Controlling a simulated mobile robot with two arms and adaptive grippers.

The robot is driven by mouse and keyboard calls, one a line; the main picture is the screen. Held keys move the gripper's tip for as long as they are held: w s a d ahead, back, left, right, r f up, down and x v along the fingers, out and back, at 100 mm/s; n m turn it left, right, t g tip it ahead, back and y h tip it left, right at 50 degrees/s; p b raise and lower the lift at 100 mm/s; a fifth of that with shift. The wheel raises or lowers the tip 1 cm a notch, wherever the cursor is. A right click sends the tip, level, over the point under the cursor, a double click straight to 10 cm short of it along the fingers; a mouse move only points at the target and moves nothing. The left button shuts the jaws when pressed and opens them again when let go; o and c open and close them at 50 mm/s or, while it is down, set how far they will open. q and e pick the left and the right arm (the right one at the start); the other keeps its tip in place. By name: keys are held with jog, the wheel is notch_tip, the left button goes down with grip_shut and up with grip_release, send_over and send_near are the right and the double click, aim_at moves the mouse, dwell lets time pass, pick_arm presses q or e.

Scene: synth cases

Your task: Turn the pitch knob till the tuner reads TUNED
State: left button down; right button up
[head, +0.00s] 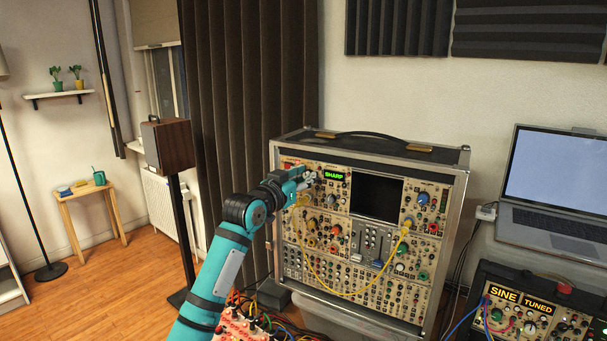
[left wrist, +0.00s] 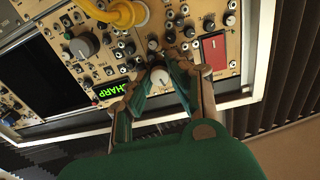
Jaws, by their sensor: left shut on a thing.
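The modular synth case (head: 466,215) stands upright, its beige panels facing me. Its small tuner display (head: 334,176) reads SHARP in green; it also shows, tilted and partly cut off by a finger, in the left wrist view (left wrist: 108,91). My left gripper (head: 308,180) is at the case's upper left, beside the tuner display. In the left wrist view its two fingers (left wrist: 159,66) are closed around a pale round knob (left wrist: 160,76). The knob's pointer mark is too small to read. My right gripper is not in view.
A yellow cable (head: 316,281) loops across the panels, with a plug near my fingers. A black screen (head: 376,197) sits right of the tuner. At lower right, a smaller unit (head: 545,325) shows SINE and TUNED. A laptop (head: 555,180) stands behind it.

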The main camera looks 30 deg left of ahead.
pick_arm(q)
jog(key=shift+n+p, duration=0.35)
jog(key=shift+n, duration=0.75)
jog(key=c, duration=1.2)
grip_release()
jog(key=shift+s, duration=0.2)
jog(key=s, duration=1.1)
jog(key=shift+s+d, duration=0.15)
jog(key=shift+s, duration=0.15)
jog(key=shift+f, duration=0.15)
